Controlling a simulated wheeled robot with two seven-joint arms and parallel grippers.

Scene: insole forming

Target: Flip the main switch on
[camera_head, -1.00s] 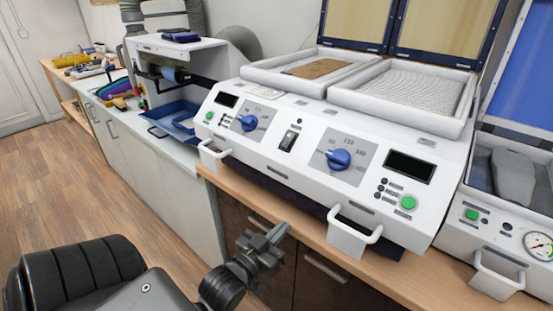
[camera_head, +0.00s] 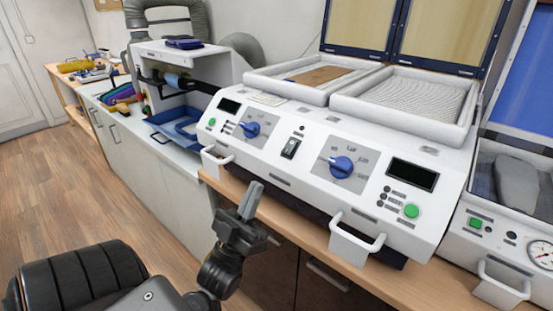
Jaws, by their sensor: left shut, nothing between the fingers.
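The main switch (camera_head: 290,148) is a small dark rocker in the middle of the sloped front panel of the white forming machine (camera_head: 270,178). It lies between two blue knobs, the left knob (camera_head: 249,129) and the right knob (camera_head: 341,167). I cannot tell from this view which way the rocker is tipped. My left gripper (camera_head: 252,198) is shut and empty. Its fingers point up, in front of the machine's lower edge, below and to the left of the switch and apart from it. My right gripper is not in view.
Two handles, the left handle (camera_head: 217,162) and the right handle (camera_head: 357,240), stick out from the machine's front. Green buttons sit at both panel ends. Another machine (camera_head: 500,240) with a gauge stands at the right. Open wooden floor (camera_head: 60,190) lies at the left.

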